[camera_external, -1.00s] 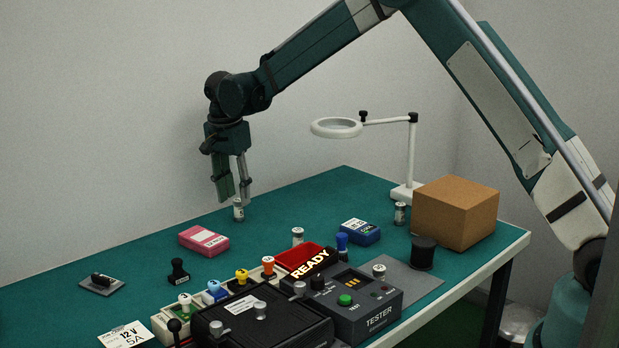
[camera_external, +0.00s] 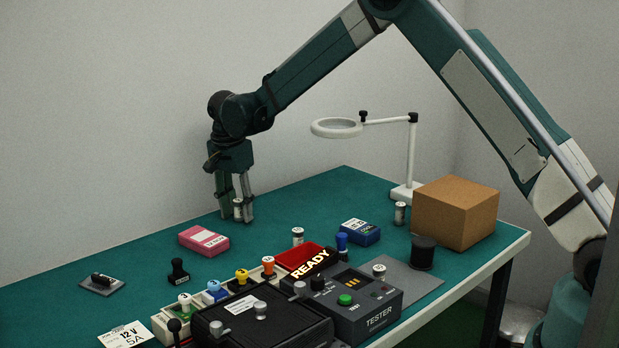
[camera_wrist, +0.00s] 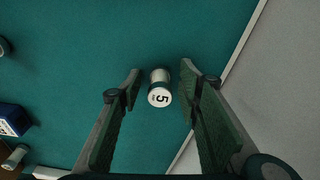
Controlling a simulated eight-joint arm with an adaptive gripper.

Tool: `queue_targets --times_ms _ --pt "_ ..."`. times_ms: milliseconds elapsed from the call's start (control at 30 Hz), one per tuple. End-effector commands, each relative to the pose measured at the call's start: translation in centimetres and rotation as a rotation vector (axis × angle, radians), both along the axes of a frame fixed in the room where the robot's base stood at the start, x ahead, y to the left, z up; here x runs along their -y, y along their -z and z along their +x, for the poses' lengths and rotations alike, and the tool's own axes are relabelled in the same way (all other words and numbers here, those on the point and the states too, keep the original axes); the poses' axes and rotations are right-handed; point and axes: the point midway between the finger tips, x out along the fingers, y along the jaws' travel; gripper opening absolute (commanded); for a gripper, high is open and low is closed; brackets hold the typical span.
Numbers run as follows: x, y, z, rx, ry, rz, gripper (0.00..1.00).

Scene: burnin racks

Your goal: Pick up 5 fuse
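The fuse marked "5" (camera_wrist: 160,90) is a small upright cylinder with a white top and metal caps. In the external view this fuse (camera_external: 238,208) stands near the back edge of the green table. My gripper (camera_external: 236,215) is lowered around it, with one finger on each side. In the wrist view my gripper (camera_wrist: 162,76) is open, and gaps show between the fuse and both fingers.
A pink box (camera_external: 204,240) lies just in front of my gripper. A blue box (camera_external: 360,232), a black spool (camera_external: 423,253), a magnifier lamp (camera_external: 411,160) and a brown box (camera_external: 455,212) stand to the right. The tester (camera_external: 355,305) is in front. The table's back-left area is clear.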

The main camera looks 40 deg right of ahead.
Motion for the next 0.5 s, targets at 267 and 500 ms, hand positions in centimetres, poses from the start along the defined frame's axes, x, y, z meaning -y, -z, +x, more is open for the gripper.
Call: queue_targets --times_ms 267,500 --pt "0.01 -0.02 0.01 0.0 0.0 0.0 0.35" --pt "0.01 -0.02 0.01 0.0 0.0 0.0 0.31"
